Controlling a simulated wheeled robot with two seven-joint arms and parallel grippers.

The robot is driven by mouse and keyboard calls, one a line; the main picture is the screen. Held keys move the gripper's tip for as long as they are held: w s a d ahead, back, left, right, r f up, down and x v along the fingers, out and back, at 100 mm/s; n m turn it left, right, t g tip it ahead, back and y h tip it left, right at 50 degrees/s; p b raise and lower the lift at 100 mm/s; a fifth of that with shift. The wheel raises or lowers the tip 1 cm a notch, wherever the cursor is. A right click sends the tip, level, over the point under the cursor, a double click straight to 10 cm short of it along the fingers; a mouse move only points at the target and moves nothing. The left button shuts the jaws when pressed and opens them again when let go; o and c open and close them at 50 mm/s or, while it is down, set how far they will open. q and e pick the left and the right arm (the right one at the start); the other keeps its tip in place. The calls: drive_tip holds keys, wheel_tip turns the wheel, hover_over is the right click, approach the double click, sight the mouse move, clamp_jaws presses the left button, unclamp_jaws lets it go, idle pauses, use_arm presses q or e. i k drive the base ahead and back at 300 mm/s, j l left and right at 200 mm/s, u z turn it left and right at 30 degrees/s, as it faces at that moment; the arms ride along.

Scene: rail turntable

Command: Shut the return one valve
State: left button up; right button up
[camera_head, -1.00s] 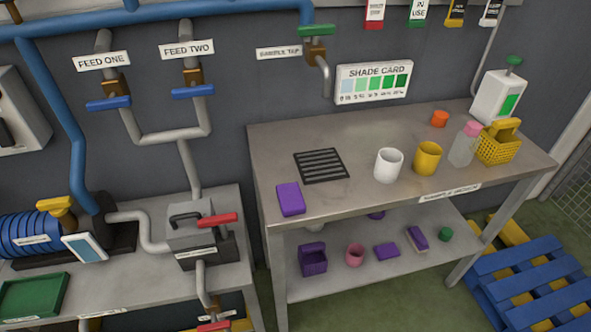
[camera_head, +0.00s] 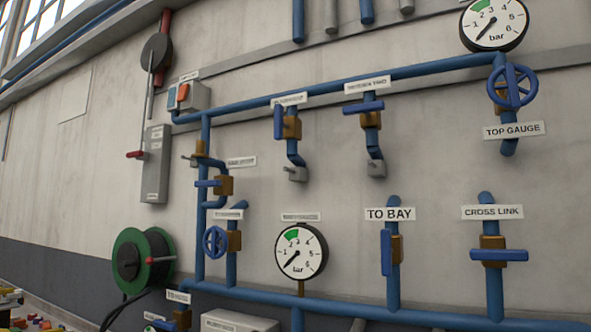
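On the wall in the head view, two short blue branches hang from the upper pipe (camera_head: 400,76). The right branch has a label (camera_head: 367,85) that seems to read RETURN TWO; its blue lever (camera_head: 363,107) lies across the pipe. The left branch has a blurred label (camera_head: 290,99), probably RETURN ONE, which I cannot read surely. Its valve (camera_head: 291,127) has a brass body and a blue lever (camera_head: 279,122) standing upright, along the pipe. Neither gripper is in view.
Other valves are close by: TO BAY (camera_head: 387,250) with an upright lever, CROSS LINK (camera_head: 499,255) with a lever across, and the TOP GAUGE handwheel (camera_head: 512,87). A round gauge (camera_head: 301,251) sits below. A green hose reel (camera_head: 142,262) is at left.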

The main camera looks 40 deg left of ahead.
sight(279, 124)
drive_tip(key=u, duration=1.2)
drive_tip(key=i+j, duration=0.1)
drive_tip(key=j, duration=0.2)
drive_tip(key=i+j, duration=0.25)
drive_tip(key=j, duration=0.3)
drive_tip(key=u, duration=0.05)
